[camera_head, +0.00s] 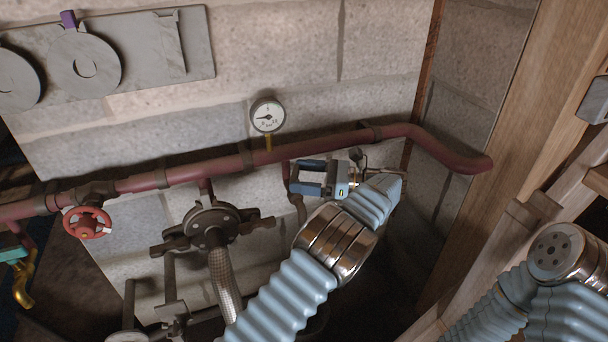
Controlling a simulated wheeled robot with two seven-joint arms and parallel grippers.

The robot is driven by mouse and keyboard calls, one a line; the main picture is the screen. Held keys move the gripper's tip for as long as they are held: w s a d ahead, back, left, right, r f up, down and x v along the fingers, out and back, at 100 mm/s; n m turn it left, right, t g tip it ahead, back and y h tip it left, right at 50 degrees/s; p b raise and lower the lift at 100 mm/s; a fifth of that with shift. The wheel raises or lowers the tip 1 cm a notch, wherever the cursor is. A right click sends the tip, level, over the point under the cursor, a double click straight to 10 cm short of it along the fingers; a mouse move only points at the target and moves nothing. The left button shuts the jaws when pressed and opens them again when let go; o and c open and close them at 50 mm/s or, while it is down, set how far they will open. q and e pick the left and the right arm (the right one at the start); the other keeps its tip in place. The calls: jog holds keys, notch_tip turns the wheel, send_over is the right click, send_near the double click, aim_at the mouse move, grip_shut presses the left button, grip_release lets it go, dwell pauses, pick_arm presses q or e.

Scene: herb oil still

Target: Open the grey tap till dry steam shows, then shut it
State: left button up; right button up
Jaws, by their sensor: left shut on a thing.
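My left gripper (307,177) reaches up from the bottom middle to just below the red steam pipe (220,164). Its two dark blue fingers are closed around the grey tap's handle, which they mostly hide. A short branch (286,170) drops from the pipe beside the fingertips, and a dull curved outlet (298,208) shows below them. I see no steam at the outlet. How far the tap is turned cannot be told. My right gripper is out of view; only part of my right arm shows at the lower right.
A round pressure gauge (268,115) stands above the pipe. A red handwheel (87,222) and a brass tap (22,284) are at the left. A dark flange (210,228) with a braided hose (223,282) stands close left of my left arm. A wooden post (500,150) rises at the right.

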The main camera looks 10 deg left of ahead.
pick_arm(q)
jog(key=shift+w+n+g, duration=0.15)
jog(key=shift+n+g, duration=0.45)
jog(key=shift+g, duration=0.6)
jog(key=o, duration=0.9)
jog(key=shift+o, duration=0.2)
jog(key=shift+r, duration=0.1)
